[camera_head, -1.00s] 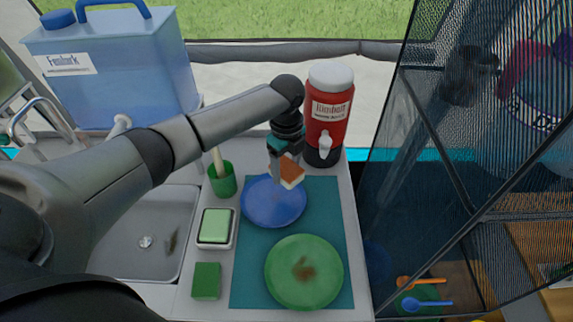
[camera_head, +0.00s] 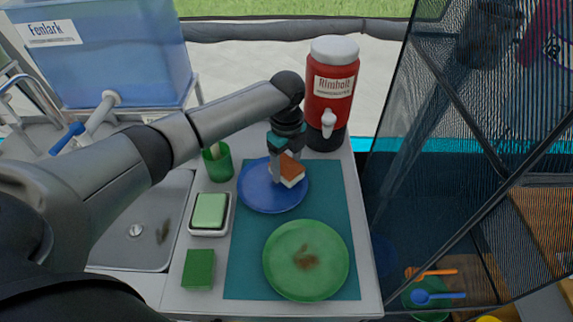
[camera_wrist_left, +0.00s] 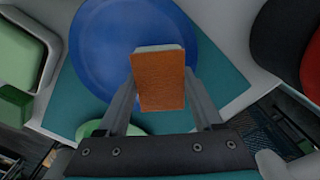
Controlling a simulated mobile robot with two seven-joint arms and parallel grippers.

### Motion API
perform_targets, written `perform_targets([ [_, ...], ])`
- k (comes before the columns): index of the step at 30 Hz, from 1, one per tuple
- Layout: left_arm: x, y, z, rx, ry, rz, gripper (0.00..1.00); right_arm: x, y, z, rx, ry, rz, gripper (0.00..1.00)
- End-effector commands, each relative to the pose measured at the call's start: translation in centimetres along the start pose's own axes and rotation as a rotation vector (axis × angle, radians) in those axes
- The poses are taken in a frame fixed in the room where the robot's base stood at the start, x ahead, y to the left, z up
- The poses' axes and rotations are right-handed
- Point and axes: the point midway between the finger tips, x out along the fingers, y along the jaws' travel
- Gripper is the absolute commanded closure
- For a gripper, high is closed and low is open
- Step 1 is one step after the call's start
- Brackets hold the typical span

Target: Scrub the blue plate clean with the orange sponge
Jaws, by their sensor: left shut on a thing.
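The blue plate (camera_head: 257,197) lies on the teal mat at its far end; I see no clear dark stain on its visible part. My left gripper (camera_head: 284,174) is shut on the orange sponge (camera_head: 293,167), which has a pale layer on one side. The sponge is over the right part of the plate, and I cannot tell whether it touches. In the left wrist view the sponge (camera_wrist_left: 160,80) sits between both fingers, in front of the blue plate (camera_wrist_left: 100,50), hiding part of it. My right gripper is not in view.
A green plate (camera_head: 290,240) with a brown stain lies nearer on the teal mat (camera_head: 345,215). A soap dish (camera_head: 209,212), green block (camera_head: 198,270) and green cup (camera_head: 218,164) stand left, beside the sink (camera_head: 150,210). A red drink jug (camera_head: 331,90) stands behind the mat.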

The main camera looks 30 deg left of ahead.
Motion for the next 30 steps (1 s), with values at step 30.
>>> perform_targets([
  [30, 1.1, 0.0, 0.0, 0.0, 0.0, 0.001, 0.77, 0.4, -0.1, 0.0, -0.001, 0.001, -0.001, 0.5],
])
